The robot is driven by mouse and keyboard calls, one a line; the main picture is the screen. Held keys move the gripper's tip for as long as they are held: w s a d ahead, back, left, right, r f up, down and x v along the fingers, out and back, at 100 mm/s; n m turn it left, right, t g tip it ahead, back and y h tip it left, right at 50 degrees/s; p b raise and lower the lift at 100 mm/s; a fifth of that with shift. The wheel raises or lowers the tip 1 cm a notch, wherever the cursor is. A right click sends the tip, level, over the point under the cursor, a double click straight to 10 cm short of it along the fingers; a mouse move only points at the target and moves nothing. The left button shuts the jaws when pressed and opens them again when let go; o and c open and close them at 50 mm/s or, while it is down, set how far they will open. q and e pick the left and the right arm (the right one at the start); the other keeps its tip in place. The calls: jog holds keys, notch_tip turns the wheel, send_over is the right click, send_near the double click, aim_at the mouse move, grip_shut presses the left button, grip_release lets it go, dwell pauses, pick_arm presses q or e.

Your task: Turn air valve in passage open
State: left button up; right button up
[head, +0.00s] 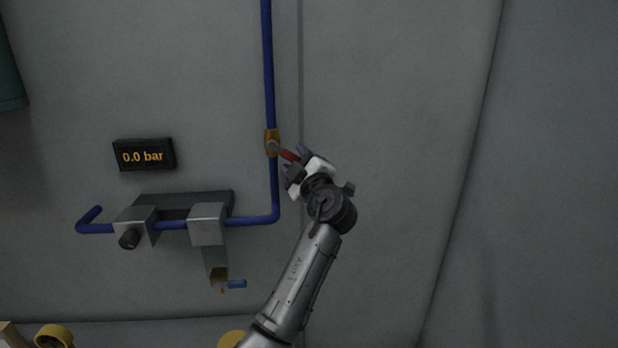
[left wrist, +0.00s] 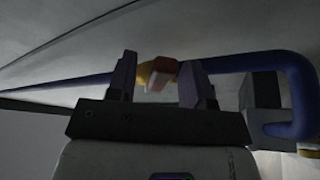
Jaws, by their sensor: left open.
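The air valve has a brass body (head: 271,143) on the vertical blue pipe (head: 268,70). Its red handle (head: 289,155) points right and slightly down, across the pipe. My left gripper (head: 297,163) is at the handle, to the right of the pipe, and partly covers the handle's end. In the left wrist view the two fingers of my left gripper (left wrist: 158,76) stand apart, with the red handle (left wrist: 162,72) showing between them. The brass body (left wrist: 146,70) is just behind it. I cannot tell whether a finger touches the handle. My right gripper is not in view.
A gauge (head: 144,155) on the wall reads 0.0 bar. Below it, a dark bracket (head: 185,199) with metal blocks carries the horizontal pipe. Yellow round things (head: 54,336) are at the bottom edge. The wall to the right is bare.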

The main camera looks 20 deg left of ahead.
pick_arm(q)
jog(key=b+v, duration=0.1)
jog(key=v, duration=1.2)
jog(key=shift+c, duration=0.4)
